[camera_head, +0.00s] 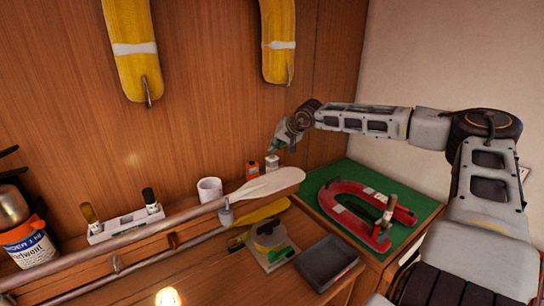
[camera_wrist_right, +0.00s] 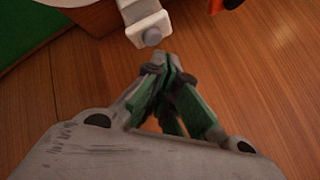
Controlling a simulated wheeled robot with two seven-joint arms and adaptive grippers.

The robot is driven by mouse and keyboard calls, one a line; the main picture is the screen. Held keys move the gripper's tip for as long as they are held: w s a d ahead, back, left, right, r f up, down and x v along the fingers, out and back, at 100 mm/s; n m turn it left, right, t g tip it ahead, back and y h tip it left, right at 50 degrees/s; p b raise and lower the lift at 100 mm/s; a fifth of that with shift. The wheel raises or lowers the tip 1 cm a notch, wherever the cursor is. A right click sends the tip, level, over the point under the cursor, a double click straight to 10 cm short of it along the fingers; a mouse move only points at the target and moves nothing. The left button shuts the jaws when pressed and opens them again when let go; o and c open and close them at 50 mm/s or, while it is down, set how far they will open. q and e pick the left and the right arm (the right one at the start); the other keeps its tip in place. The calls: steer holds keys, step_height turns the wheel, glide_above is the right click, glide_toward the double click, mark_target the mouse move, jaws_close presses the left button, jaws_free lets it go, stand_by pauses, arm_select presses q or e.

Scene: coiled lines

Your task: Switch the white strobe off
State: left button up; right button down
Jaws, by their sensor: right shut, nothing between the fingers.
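The white strobe (camera_head: 272,164) stands at the back of the wooden bench by the wall, beside a small orange one. In the right wrist view the white strobe (camera_wrist_right: 146,22) shows a round grey button on its near end. My right gripper (camera_head: 277,147) is just above it in the head view. In the right wrist view my right gripper (camera_wrist_right: 160,68) is shut and empty, with its green-sided fingertips pointing at the button and a small gap between. I cannot tell whether the strobe is lit. My left gripper is not in view.
The orange unit (camera_head: 253,169) stands close to the left of the white strobe. A paddle (camera_head: 265,187) lies in front of both. A white cup (camera_head: 209,189) is further left. A red horseshoe-shaped piece (camera_head: 345,190) lies on the green mat (camera_head: 325,174) at right.

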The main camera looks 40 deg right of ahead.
mark_target(274, 156)
steer(key=shift+r+p, duration=1.55)
steer(key=shift+r, duration=1.4)
